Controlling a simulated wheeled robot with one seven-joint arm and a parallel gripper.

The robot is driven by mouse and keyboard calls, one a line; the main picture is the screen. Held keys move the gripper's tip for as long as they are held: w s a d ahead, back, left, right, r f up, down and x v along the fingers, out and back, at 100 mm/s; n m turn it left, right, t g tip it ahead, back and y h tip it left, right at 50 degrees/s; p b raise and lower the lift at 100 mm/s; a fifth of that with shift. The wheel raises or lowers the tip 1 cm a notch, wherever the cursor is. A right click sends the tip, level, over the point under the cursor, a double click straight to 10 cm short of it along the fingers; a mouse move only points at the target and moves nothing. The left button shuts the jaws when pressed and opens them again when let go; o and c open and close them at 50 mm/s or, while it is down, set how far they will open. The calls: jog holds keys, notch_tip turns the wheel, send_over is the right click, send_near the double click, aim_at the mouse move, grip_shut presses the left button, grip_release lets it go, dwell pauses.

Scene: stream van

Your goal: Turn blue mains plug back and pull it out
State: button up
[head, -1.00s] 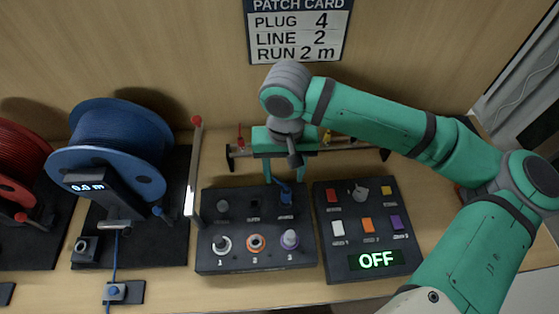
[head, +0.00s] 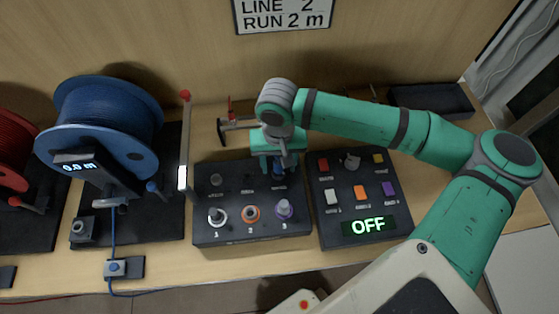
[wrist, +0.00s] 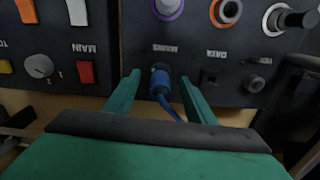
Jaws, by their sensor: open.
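The blue mains plug (wrist: 159,80) sits in the MAINS socket of the black socket panel (head: 205,235). Its blue cable runs down from it in the wrist view. My gripper (wrist: 155,82) is open, with one green finger on each side of the plug and a visible gap to each. In the head view my gripper (head: 279,170) is over the panel's back right socket and hides most of the plug. The black switch box (head: 330,238) to the right reads OFF.
The socket panel's front row holds a white, an orange and a purple (head: 284,208) connector. A blue cable reel (head: 105,115) stands to the left, with a red-tipped upright post (head: 185,140) between. A dark tray (head: 432,100) lies at the back right.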

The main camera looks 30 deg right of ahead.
jog(key=c, duration=1.3)
jog(key=shift+o, duration=0.2)
jog(key=shift+w+m, duration=0.15)
jog(key=shift+m, duration=1.45)
jog(key=shift+d, duration=0.15)
jog(key=m, duration=0.2)
jog(key=shift+a+m, duration=0.2)
jog(key=shift+m, duration=0.2)
jog(key=shift+s, duration=0.2)
jog(key=shift+d, duration=0.1)
jog(key=shift+m, duration=1.2)
